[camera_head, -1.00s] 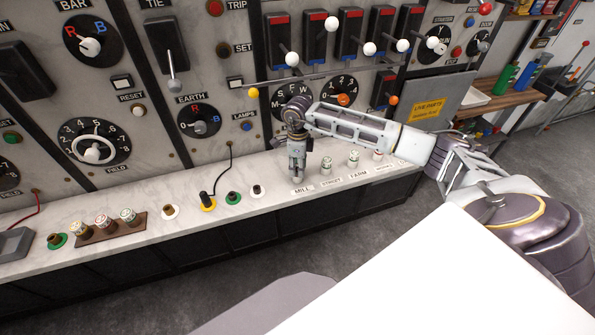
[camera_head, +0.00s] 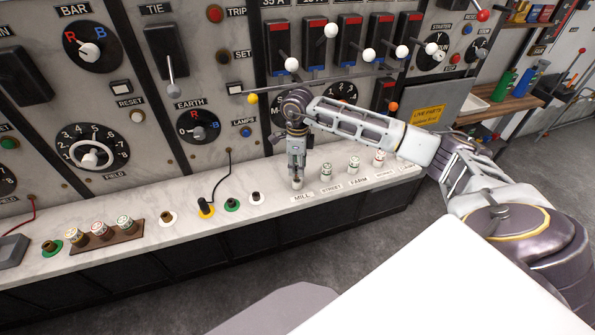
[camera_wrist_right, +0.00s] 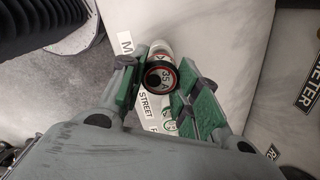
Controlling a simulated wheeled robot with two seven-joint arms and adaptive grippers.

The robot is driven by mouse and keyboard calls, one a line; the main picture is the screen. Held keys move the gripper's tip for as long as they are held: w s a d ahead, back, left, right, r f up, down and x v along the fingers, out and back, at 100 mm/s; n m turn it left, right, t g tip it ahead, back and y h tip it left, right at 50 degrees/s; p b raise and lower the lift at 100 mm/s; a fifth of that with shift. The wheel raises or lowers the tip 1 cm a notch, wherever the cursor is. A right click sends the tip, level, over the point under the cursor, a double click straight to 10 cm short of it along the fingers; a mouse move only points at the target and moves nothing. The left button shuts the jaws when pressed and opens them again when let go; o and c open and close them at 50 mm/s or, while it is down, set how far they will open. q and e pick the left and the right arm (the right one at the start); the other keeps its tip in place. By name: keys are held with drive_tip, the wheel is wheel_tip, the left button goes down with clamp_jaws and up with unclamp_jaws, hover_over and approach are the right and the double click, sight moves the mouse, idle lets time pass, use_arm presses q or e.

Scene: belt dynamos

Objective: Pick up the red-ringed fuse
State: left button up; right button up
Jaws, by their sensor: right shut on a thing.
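My right gripper (camera_head: 297,176) is shut on the red-ringed fuse (camera_head: 297,184), whose lower end shows just below the fingertips, above the MILL label at the worktop's front. In the right wrist view, the fuse (camera_wrist_right: 160,75) sits between the green-padded fingers (camera_wrist_right: 160,82). My left gripper is not in view.
More fuses stand to the right over STREET (camera_head: 326,172), FARM (camera_head: 354,164) and another label (camera_head: 379,158). A brown rack (camera_head: 113,239) with fuses is at left. Sockets and a cabled plug (camera_head: 206,205) lie between. The switch panel rises close behind.

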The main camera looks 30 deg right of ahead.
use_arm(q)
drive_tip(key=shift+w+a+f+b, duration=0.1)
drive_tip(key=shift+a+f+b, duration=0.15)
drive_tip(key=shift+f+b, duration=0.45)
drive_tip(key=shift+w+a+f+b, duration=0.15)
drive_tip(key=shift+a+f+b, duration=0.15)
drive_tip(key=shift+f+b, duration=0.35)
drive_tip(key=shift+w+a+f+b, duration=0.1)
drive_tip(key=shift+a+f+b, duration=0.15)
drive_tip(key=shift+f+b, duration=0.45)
use_arm(e)
drive_tip(key=s+a, duration=0.4)
drive_tip(key=s, duration=1.3)
drive_tip(key=shift+s, duration=0.2)
drive_tip(key=shift+f, duration=0.15)
drive_tip(key=shift+w, duration=0.1)
